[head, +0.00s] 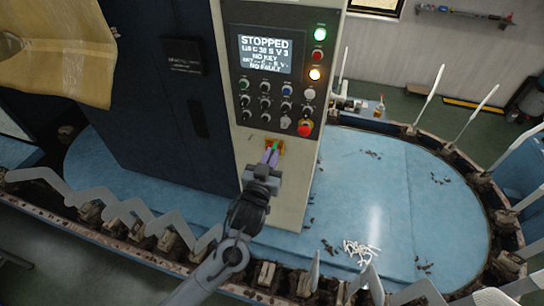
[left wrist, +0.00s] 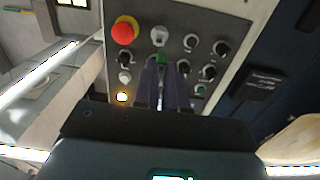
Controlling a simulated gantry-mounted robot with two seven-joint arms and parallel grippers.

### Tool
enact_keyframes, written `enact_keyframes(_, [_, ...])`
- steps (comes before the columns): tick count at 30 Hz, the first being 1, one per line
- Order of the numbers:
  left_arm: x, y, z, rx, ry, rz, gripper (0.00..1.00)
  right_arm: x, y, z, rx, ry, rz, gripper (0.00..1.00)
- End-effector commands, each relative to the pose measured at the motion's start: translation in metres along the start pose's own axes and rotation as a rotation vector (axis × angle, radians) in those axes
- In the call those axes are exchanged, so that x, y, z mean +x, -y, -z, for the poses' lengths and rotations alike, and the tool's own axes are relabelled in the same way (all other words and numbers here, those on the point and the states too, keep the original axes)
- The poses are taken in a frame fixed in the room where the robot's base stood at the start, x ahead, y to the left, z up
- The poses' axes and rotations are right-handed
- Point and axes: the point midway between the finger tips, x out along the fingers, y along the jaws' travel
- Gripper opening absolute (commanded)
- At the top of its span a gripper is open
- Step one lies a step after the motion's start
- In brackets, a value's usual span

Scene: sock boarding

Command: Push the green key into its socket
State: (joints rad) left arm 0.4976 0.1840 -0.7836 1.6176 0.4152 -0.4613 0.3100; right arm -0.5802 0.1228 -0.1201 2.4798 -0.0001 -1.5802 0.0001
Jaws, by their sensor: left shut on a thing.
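My left gripper (head: 271,156) is shut on the green key (head: 275,147), in front of the control cabinet's pale lower face. Only a small green part of the key shows between the purple-grey fingertips. An orange-yellow plate (head: 282,146) sits right behind the fingertips, seemingly around the socket; the socket opening is hidden. I cannot tell whether the key touches it. In the left wrist view the key (left wrist: 161,59) shows as a green bit at the fingertips (left wrist: 162,68). My right gripper is not in view.
The control panel (head: 273,85) above has knobs, lamps, a red stop button (head: 305,129) and a screen (head: 265,53) reading STOPPED and NO KEY. A blue machine deck (head: 390,200) surrounds the cabinet, edged by a chain track with upright white sock boards (head: 427,98). White scraps (head: 357,250) lie on the deck.

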Motion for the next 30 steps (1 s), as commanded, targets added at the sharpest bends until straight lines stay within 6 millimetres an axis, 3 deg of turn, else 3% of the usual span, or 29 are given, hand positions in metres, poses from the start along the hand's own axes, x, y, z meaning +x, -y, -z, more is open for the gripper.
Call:
enact_keyframes(5, [0.004, 0.000, -0.002, -0.001, 0.000, 0.000, 0.00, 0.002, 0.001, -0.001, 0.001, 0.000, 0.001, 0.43])
enact_keyframes(21, [0.046, 0.000, -0.002, -0.001, 0.000, 0.001, 0.00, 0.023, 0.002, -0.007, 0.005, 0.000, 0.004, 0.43])
enact_keyframes(30, [0.056, 0.000, -0.001, -0.001, 0.001, -0.001, 0.00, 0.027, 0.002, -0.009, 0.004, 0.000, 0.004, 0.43])
